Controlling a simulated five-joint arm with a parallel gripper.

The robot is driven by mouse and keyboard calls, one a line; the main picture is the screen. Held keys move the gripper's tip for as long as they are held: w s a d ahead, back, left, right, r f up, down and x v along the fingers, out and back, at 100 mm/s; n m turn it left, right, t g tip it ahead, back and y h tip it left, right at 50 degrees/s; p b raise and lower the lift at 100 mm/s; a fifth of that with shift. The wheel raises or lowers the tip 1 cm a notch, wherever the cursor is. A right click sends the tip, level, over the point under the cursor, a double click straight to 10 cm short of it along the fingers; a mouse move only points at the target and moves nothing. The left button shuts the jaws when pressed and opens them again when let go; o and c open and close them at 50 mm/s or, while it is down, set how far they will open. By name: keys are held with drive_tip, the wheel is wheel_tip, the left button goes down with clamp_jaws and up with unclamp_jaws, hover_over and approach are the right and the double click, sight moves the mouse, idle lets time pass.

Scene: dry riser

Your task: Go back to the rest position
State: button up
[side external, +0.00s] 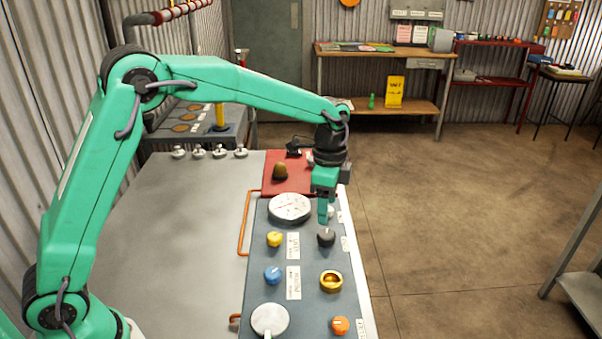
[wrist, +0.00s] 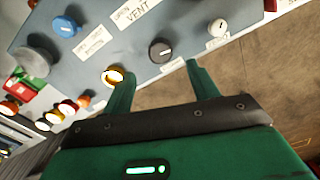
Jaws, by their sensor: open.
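My gripper (side external: 325,205) hangs at the end of my green arm, over the right side of the grey control panel (side external: 305,252). In the side view it is close to a black knob (side external: 326,237) and a white knob at the panel's far end. In the wrist view my gripper (wrist: 156,78) has its two green fingers apart with nothing between them. The black knob (wrist: 160,51) lies beyond the fingertips, apart from them. How high the fingertips are above the panel is hard to tell.
The panel also carries a gauge (side external: 290,207), a yellow knob (side external: 274,239), a blue knob (side external: 273,275) and an orange knob (side external: 340,326). A red plate (side external: 286,172) with a brown knob adjoins its far end. The grey table (side external: 190,240) left of the panel is clear.

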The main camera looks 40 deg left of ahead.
drive_tip(key=s+a+r+n+t, duration=0.3)
drive_tip(key=s+a+r+n, duration=0.3)
drive_tip(key=s+r, duration=0.55)
drive_tip(key=s+a+n+t, duration=0.1)
drive_tip(key=s+a+n, duration=0.1)
drive_tip(key=s, duration=0.6)
drive_tip(key=s+a+f+n+t, duration=0.1)
drive_tip(key=s+n, duration=0.3)
drive_tip(key=s, duration=0.4)
drive_tip(key=shift+a+f+n+t, duration=0.2)
drive_tip(key=shift+a+n+t, duration=0.15)
drive_tip(key=shift+a, duration=0.35)
drive_tip(key=shift+r, duration=0.1)
